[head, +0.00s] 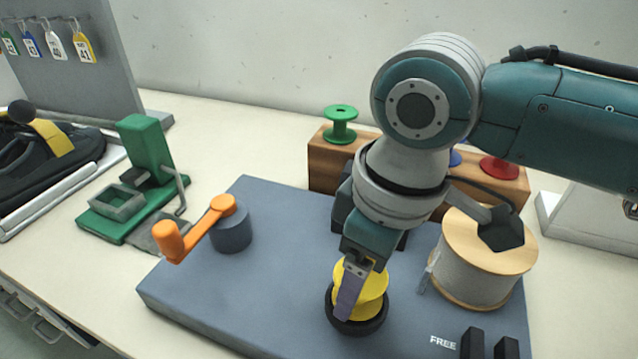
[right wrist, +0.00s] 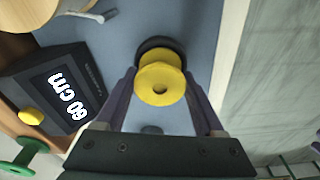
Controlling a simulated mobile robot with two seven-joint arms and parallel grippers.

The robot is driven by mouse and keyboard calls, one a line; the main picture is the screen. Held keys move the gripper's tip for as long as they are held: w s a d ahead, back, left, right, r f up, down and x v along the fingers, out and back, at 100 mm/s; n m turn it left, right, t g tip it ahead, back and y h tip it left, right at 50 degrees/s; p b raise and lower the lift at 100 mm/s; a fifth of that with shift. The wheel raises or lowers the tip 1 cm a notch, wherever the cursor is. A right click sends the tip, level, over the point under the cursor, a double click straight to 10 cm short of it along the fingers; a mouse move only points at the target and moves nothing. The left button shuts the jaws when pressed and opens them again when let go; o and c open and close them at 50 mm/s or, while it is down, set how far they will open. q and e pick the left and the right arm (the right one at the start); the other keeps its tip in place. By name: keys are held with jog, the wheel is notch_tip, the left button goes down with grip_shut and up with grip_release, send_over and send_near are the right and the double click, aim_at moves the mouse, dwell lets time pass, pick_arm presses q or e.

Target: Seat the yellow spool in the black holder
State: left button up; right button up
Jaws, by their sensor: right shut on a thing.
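The yellow spool (head: 374,283) stands near the front of the grey-blue board, in my right gripper (head: 350,297). In the right wrist view, the spool (right wrist: 160,70) sits between the two fingers of the right gripper (right wrist: 160,92), which is shut on it. The black holder (head: 357,325) is a round dark ring around the spool's lower end in the head view. In the right wrist view the holder (right wrist: 160,43) shows as a dark arc behind the spool. Whether the spool rests fully in the holder cannot be told. My left gripper is not in view.
A large wooden reel (head: 475,275) stands right of the holder, and an orange crank (head: 197,228) to the left. A wooden rack (head: 325,165) with a green spool (head: 340,124) and a red spool (head: 499,168) is behind. Black posts (head: 472,345) stand front right.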

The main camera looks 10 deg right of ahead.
jog(key=shift+p, duration=0.4)
dwell(0.8)
jog(key=shift+p, duration=0.35)
jog(key=shift+f+b, duration=0.45)
jog(key=shift+f, duration=0.2)
jog(key=o, duration=1.1)
jog(key=shift+r, duration=0.1)
